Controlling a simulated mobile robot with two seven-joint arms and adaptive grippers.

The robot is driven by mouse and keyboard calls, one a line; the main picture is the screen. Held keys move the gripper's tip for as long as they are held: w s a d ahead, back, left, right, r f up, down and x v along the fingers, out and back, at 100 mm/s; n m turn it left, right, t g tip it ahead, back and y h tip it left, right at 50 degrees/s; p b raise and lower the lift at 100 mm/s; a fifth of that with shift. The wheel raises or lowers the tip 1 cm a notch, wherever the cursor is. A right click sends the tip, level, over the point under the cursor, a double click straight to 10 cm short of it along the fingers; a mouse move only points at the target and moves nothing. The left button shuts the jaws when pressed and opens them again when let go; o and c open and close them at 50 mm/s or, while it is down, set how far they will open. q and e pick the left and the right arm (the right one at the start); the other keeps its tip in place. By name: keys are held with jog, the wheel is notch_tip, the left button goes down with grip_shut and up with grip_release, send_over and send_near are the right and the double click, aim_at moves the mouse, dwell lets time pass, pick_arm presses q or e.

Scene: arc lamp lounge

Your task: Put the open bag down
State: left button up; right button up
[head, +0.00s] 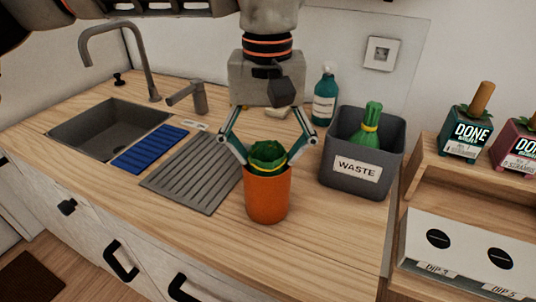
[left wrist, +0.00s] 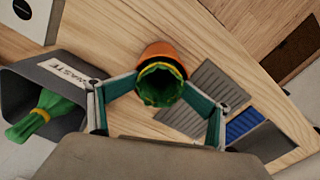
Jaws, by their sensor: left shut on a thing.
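The open green bag (head: 267,152) has a yellow band near its top, and its lower part is hidden inside an orange pot (head: 268,198). My left gripper (head: 268,159) reaches down from above and is shut on the bag's upper part, one finger on each side. In the left wrist view the bag's open mouth (left wrist: 160,86) faces the camera, between the fingertips, with the orange pot (left wrist: 163,51) around it. The pot is over the wooden counter (head: 330,225); I cannot tell whether it touches it. My right gripper is not in view.
A grey WASTE bin (head: 340,185) with a tied green bag (head: 370,130) stands to the right. A soap bottle (head: 325,97) is behind. A grey ribbed mat (head: 190,180), blue mat (head: 150,148) and sink (head: 105,128) lie left. The counter's front right is clear.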

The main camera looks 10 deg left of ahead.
pick_arm(q)
jog(key=shift+a+f, duration=0.1)
jog(key=shift+f, duration=0.05)
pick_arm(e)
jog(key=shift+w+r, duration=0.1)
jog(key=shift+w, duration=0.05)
pick_arm(q)
jog(key=shift+r, duration=0.35)
notch_tip(320, 180, up, 13)
jog(key=p, duration=0.3)
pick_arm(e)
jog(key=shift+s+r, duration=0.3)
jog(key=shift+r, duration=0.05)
pick_arm(q)
jog(key=shift+w+f, duration=0.1)
